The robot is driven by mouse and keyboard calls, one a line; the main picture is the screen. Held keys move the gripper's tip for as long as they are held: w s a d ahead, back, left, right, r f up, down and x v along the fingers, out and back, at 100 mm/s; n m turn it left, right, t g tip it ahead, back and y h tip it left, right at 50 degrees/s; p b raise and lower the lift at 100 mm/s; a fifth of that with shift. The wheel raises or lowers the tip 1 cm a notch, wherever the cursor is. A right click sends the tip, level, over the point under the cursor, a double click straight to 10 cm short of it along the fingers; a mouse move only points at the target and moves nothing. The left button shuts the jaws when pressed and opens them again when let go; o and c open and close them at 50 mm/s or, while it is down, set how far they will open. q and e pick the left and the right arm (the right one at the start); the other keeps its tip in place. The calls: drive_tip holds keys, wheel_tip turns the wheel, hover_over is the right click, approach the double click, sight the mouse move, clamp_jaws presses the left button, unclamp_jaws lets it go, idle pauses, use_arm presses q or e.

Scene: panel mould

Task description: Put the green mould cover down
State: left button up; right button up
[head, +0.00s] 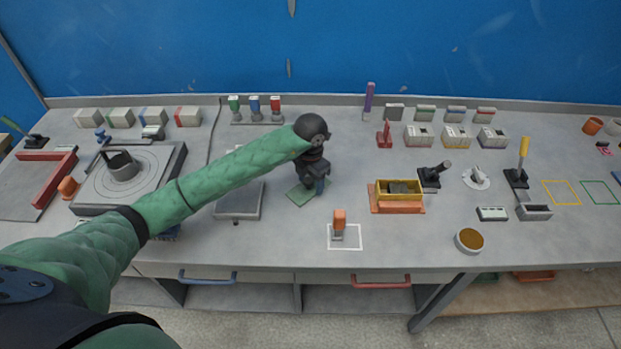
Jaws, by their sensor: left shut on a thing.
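My left arm reaches in from the left, and its gripper (320,186) points down over the middle of the table. The gripper is shut on the green mould cover (300,194), a thin flat green piece that shows just left of the fingers. The wrist and fingers hide part of the cover. I cannot tell whether it touches the table or is held slightly above it. My right gripper is not in view.
A grey square plate (239,201) lies to the left. An orange-handled stamp (339,222) stands in a white outline in front. A yellow box on an orange base (398,206) is to the right. Bare table surrounds the gripper.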

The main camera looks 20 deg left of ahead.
use_arm(q)
drive_tip(key=shift+f, duration=0.15)
drive_tip(key=shift+f, duration=0.1)
drive_tip(key=o, duration=1)
